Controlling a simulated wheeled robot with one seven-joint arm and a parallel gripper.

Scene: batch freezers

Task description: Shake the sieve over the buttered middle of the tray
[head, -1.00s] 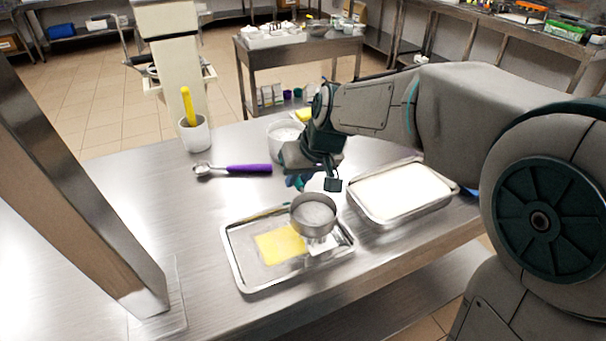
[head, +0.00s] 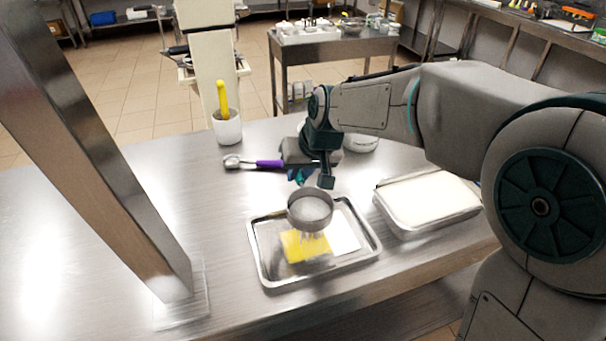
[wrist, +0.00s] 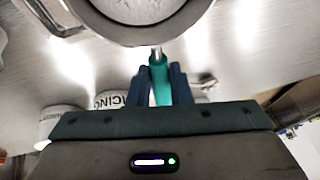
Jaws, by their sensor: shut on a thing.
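My gripper (wrist: 160,84) is shut on the teal handle (wrist: 159,80) of the sieve. The sieve (head: 310,209) is a round metal one with white powder in it; its rim also shows at the top of the wrist view (wrist: 140,35). It hangs above the metal tray (head: 262,268), over its middle. A pale falling streak shows just beneath the sieve. On the tray lies a yellow buttered patch (head: 303,248), partly hidden behind the streak. A white powdery patch (head: 343,238) lies directly right of the yellow. In the head view the sieve's handle is mostly hidden by my gripper (head: 302,176).
A deeper pan of white stuff (head: 425,203) stands right of the tray. A metal post (head: 95,150) rises at left.

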